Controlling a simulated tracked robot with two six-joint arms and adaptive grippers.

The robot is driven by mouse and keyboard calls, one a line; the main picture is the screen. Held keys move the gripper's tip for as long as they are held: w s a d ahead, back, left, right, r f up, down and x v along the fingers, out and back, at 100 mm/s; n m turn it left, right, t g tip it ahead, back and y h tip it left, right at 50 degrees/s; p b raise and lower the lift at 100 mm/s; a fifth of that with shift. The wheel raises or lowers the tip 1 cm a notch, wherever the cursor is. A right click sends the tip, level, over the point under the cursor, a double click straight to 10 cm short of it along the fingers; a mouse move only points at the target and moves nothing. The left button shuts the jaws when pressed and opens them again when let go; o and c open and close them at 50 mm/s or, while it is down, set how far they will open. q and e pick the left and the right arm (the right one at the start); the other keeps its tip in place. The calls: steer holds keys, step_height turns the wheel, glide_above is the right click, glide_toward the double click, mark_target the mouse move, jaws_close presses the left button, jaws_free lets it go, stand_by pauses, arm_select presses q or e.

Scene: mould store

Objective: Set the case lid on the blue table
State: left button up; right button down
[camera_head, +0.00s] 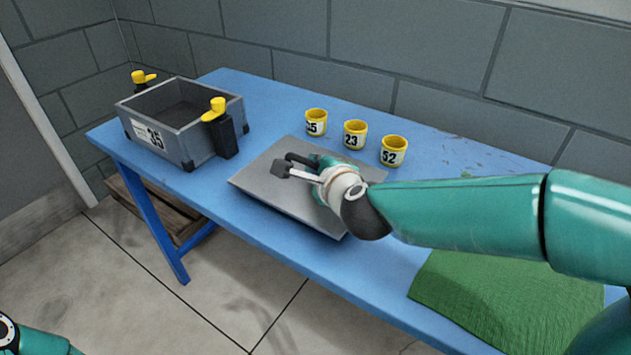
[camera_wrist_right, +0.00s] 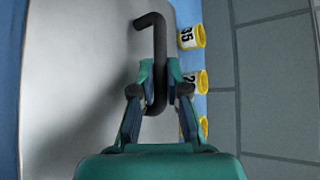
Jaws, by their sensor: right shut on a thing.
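The case lid (camera_head: 262,182) is a flat grey plate with a black bent handle (camera_wrist_right: 151,30). It lies level at the middle of the blue table (camera_head: 262,97), its near corner by the front edge; whether it rests on the top or hovers just above is hard to tell. My right gripper (camera_head: 303,169) is shut on the lid's handle; the wrist view shows both fingers (camera_wrist_right: 158,82) around the bar. The lid (camera_wrist_right: 75,75) fills the left of that view. My left gripper is out of view; only part of my left arm shows at the bottom left.
An open grey case (camera_head: 150,137) marked 35, with yellow-topped black latches, stands at the table's left end. Three yellow-rimmed numbered pots (camera_head: 354,135) stand behind the lid. A green cloth (camera_head: 490,295) lies at the right front. A block wall (camera_head: 430,55) stands behind.

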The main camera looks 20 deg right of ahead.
steer(key=shift+w+f, duration=0.1)
steer(key=shift+f, duration=0.8)
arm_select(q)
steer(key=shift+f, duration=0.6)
arm_select(e)
steer(key=shift+r, duration=0.1)
steer(key=c, duration=1.2)
jaws_free()
steer(key=p+v, duration=0.3)
steer(key=v, duration=0.7)
steer(key=shift+s+r, duration=0.25)
steer(key=shift+s, duration=0.05)
steer(key=shift+s+r, duration=0.15)
steer(key=shift+s, duration=0.55)
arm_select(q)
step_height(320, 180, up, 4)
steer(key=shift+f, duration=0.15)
